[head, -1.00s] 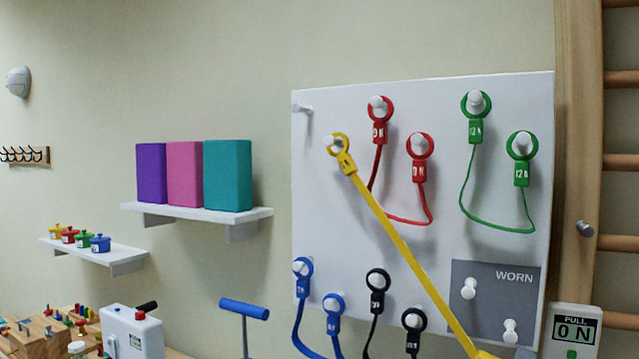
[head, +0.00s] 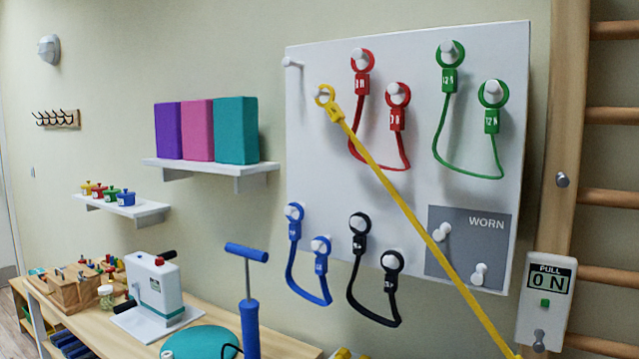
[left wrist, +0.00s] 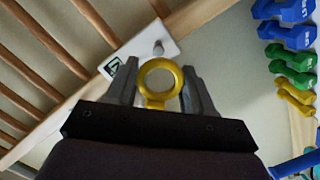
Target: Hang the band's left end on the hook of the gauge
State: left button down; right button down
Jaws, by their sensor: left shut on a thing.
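The yellow band (head: 403,202) hangs by one ring on a white peg of the wall board and stretches straight, diagonally down to the right, out of the bottom of the head view. Its other end, a yellow ring (left wrist: 155,102), is between the jaws of my left gripper (left wrist: 160,72), which is shut on it. The ring's opening faces the left wrist camera. The white gauge (head: 547,286) reads 0 N, with its hook (head: 540,341) below. The gauge also shows in the left wrist view (left wrist: 135,48), beyond the ring and apart from it. My right gripper is not visible.
The white board (head: 320,170) also carries red, green, blue and black bands and a grey WORN panel (head: 470,262). Wooden wall bars (head: 610,197) stand on the right. A table (head: 275,345) with a white device and blue-handled pump is below left. Dumbbells (left wrist: 290,60) show in the left wrist view.

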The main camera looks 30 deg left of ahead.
aim_at(538, 350)
pick_arm(q)
jog(key=shift+a+f, duration=0.1)
jog(key=shift+a, duration=0.2)
jog(key=shift+d, duration=0.25)
jog(key=shift+w, duration=0.2)
jog(key=shift+w+a, duration=0.1)
jog(key=shift+w, duration=4.5)
jog(key=shift+w, duration=0.15)
jog(key=shift+w+p, duration=0.3)
jog(key=shift+w, duration=0.25)
jog(key=shift+w+p, duration=0.3)
jog(key=shift+w, duration=0.65)
